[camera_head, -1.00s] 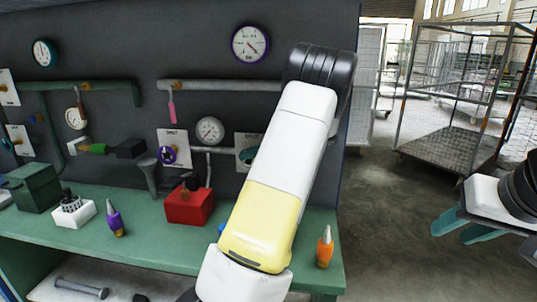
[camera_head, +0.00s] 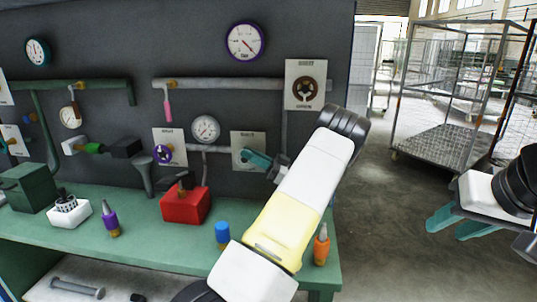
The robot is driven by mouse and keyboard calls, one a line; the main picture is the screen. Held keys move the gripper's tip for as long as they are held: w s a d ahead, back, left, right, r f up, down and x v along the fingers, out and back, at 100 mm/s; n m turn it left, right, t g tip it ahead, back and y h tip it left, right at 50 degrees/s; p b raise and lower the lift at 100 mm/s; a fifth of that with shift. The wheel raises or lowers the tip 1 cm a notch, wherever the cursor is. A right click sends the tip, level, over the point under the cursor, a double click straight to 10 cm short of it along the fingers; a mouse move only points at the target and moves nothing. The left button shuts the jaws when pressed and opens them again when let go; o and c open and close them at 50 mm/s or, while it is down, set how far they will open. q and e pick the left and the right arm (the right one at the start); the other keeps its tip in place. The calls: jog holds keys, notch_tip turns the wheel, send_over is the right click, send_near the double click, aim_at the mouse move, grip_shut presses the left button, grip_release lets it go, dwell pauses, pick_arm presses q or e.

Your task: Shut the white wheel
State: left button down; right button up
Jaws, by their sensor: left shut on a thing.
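My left gripper (camera_head: 256,159) reaches the pale plate (camera_head: 240,138) on the dark panel. Its teal fingers are shut at the plate's middle, on what appears to be the white wheel. The fingers hide that wheel almost wholly, so its colour and turn cannot be read. My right gripper (camera_head: 455,222) hangs at the right edge, its teal fingers apart and empty, far from the panel.
A brown wheel (camera_head: 304,91) is on a plate at upper right, and a purple wheel (camera_head: 163,154) to the left. A red box (camera_head: 184,206), a blue-capped bottle (camera_head: 222,233) and an orange bottle (camera_head: 321,246) stand on the green bench. Wire carts (camera_head: 450,145) stand behind.

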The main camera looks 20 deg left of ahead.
pick_arm(q)
jog(key=shift+d+f+y, duration=0.15)
jog(key=shift+f+y, duration=0.1)
jog(key=shift+y, duration=0.55)
jog(key=c, duration=1.7)
grip_release()
jog(key=v, duration=0.8)
